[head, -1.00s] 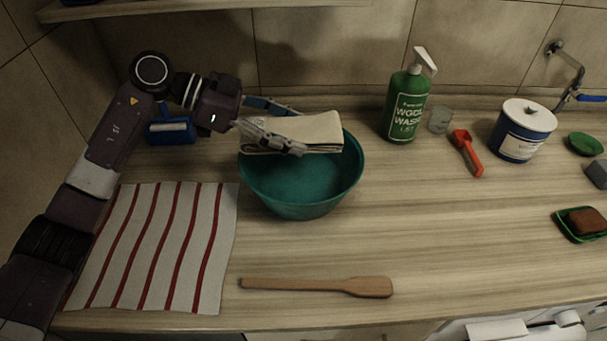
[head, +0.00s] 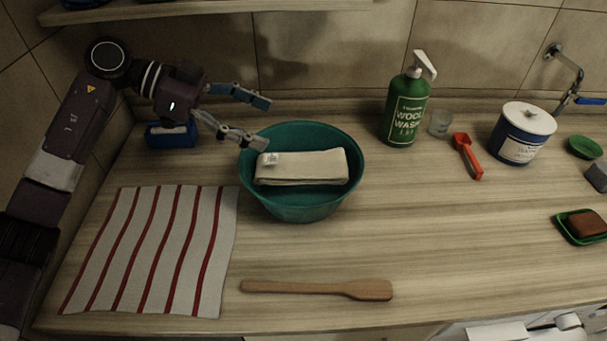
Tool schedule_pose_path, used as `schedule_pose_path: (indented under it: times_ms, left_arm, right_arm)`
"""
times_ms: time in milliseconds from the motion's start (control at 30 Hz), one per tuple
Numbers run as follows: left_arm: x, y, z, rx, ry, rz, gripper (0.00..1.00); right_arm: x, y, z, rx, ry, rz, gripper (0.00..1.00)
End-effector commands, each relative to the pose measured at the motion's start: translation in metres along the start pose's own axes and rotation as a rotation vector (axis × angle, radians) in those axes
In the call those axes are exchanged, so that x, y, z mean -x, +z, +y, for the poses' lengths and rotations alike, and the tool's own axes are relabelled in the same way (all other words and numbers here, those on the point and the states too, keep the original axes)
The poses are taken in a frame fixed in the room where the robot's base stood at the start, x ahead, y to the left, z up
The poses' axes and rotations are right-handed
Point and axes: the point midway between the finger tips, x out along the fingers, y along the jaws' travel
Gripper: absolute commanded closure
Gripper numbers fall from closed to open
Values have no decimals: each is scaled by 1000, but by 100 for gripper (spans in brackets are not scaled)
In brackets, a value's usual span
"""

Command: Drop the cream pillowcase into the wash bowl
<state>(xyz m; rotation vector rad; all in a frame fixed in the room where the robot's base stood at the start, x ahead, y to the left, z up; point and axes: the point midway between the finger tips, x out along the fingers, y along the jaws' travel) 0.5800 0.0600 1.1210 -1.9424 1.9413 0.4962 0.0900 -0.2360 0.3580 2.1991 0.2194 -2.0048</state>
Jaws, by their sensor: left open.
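The cream pillowcase (head: 305,168) is folded into a flat bundle with a small label at its left end. It lies inside the teal wash bowl (head: 300,207), which stands on the wooden counter. My left gripper (head: 262,122) is open and empty, above and to the left of the bowl's back rim, apart from the pillowcase. One of its fingers overlaps the bowl's left rim in the picture. My right gripper is not in view.
A red-striped cloth (head: 153,248) lies left of the bowl, with a blue box (head: 171,136) behind it. A wooden spatula (head: 320,288) lies in front.

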Motion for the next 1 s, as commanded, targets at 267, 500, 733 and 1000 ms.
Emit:
schedule_pose_path:
  times_ms: [267,500,733,1000]
  left_arm:
    - [45,0,0,-1,-1,-1,21]
    - [53,0,0,-1,1,1,21]
    - [52,0,0,-1,1,1,21]
    - [64,-23,0,-2,0,1,21]
  right_arm:
    - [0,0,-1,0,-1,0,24]
    - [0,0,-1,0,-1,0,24]
    - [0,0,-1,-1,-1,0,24]
    - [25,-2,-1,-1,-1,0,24]
